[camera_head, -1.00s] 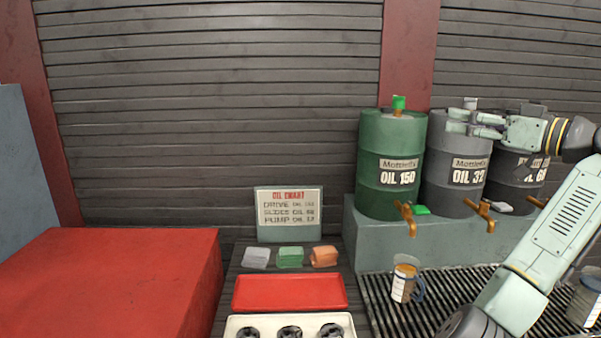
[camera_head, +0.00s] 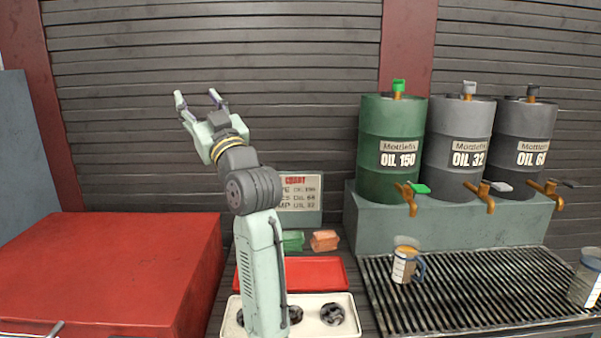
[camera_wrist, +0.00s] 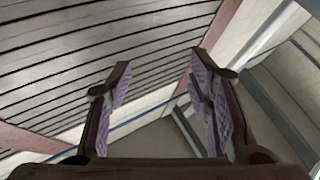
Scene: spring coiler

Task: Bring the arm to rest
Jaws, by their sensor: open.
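My gripper (camera_head: 199,99) is raised in front of the slatted wall, left of the drums, with its fingers pointing up. Its two fingers stand apart with nothing between them. In the wrist view my gripper (camera_wrist: 160,85) is also open and empty, with only wall slats and structural beams beyond it. My arm stands upright in front of the oil chart (camera_head: 302,203) and hides its left part.
A green drum (camera_head: 390,170), a grey drum (camera_head: 458,180) and a dark drum (camera_head: 518,178) stand on a ledge at right. A jug (camera_head: 404,264) is on the grate (camera_head: 470,285). A red box (camera_head: 110,265) is at left. A red tray (camera_head: 318,273) lies behind a white tray (camera_head: 345,320).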

